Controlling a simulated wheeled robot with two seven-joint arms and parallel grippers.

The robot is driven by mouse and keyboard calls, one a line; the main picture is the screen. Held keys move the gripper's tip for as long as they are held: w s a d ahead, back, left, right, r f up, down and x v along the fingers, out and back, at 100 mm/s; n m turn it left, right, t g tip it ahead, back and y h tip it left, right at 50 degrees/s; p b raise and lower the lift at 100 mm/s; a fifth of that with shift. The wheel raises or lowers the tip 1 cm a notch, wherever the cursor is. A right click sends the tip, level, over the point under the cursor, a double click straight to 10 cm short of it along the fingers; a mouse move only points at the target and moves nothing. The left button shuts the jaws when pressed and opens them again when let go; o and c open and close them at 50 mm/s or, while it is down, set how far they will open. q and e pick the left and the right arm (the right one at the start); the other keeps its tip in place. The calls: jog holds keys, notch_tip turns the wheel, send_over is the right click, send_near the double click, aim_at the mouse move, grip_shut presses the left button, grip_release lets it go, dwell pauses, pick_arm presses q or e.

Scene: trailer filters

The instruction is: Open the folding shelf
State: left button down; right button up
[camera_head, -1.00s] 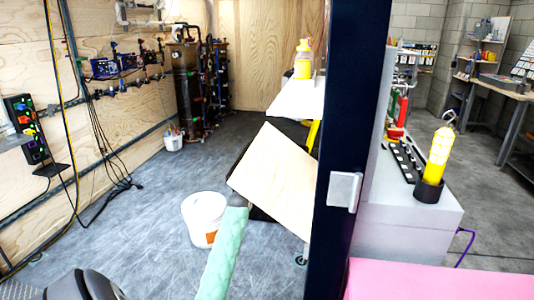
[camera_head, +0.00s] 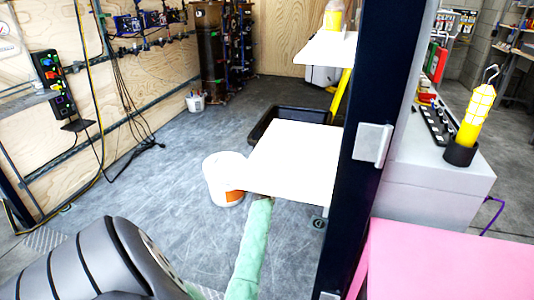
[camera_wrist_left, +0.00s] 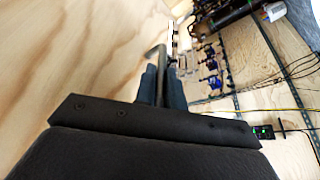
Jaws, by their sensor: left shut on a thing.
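The folding shelf (camera_head: 298,165) is a pale board beside the dark upright post. It lies about level in the head view. In the left wrist view, a broad pale wood surface (camera_wrist_left: 70,60) fills the left side, probably the shelf's underside. My left gripper (camera_wrist_left: 161,78) is shut on a thin, bent metal rod (camera_wrist_left: 156,54) beside that wood. How the rod joins the shelf is unclear. In the head view, a green-covered length ends at the shelf's near edge, and my left gripper's fingers are hidden. My right gripper is not in view.
A white bucket (camera_head: 224,178) stands on the floor just left of the shelf. The dark post (camera_head: 362,165) rises at its right. A smaller shelf (camera_head: 325,48) with a bottle is above. A pink surface (camera_head: 450,262) is at the right. Floor on the left is mostly clear.

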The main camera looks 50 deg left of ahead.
pick_arm(q)
jog(key=shift+f, duration=0.3)
jog(key=c, duration=1.5)
grip_release()
jog(key=shift+f, duration=0.1)
jog(key=shift+d, duration=0.1)
jog(key=v, duration=0.7)
jog(key=shift+s+d, duration=0.2)
jog(key=shift+s, duration=0.05)
jog(key=shift+f, duration=0.1)
